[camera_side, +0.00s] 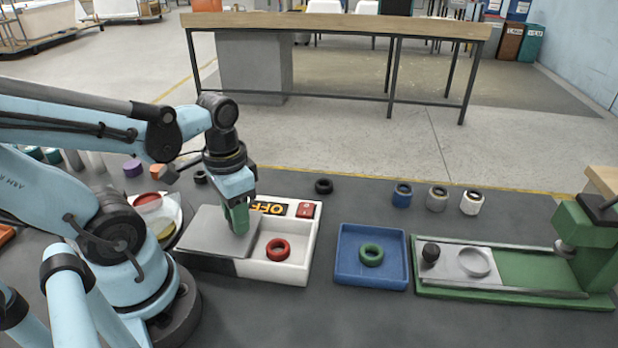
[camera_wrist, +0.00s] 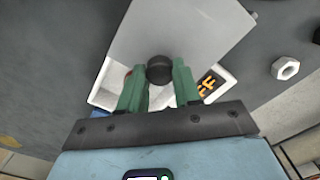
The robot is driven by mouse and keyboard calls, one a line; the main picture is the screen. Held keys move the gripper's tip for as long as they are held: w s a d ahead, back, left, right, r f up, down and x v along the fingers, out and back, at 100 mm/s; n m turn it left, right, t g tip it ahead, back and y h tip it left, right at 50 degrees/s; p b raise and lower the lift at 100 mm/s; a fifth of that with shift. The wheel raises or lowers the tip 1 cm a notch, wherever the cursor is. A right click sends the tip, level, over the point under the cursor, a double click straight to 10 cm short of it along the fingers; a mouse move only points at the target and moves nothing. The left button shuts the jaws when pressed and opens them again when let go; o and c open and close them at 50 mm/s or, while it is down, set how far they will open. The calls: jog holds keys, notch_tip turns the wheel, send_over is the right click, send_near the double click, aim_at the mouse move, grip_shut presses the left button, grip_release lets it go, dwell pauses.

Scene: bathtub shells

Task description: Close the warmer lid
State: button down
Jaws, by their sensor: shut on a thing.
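The warmer is a white box (camera_side: 298,268) with an "OFF" label and a red switch. Its flat grey lid (camera_side: 205,226) lies over the left part, with the right part uncovered. A red ring (camera_side: 278,249) sits in that open part. My gripper (camera_side: 238,226) points down over the lid, its green fingers low on the lid's right half. In the wrist view, the fingers (camera_wrist: 159,72) are on either side of the lid's round black knob (camera_wrist: 160,66) and shut on it. The grey lid (camera_wrist: 185,30) extends beyond the knob there. The fingers hide the knob in the side view.
A blue tray (camera_side: 345,277) with a green ring (camera_side: 371,255) stands right of the warmer. Farther right is a green press (camera_side: 540,270) with a sliding plate. A black ring (camera_side: 324,186) lies behind the warmer. A plate with items (camera_side: 168,240) is close on the left.

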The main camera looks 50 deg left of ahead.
jog(key=shift+w+d, duration=0.1)
jog(key=w+d, duration=0.7)
jog(key=w, duration=0.1)
jog(key=shift+d, duration=0.4)
jog(key=c, duration=0.8)
grip_release()
jog(key=shift+s, duration=0.15)
notch_tip(320, 180, up, 12)
jog(key=shift+r, duration=0.1)
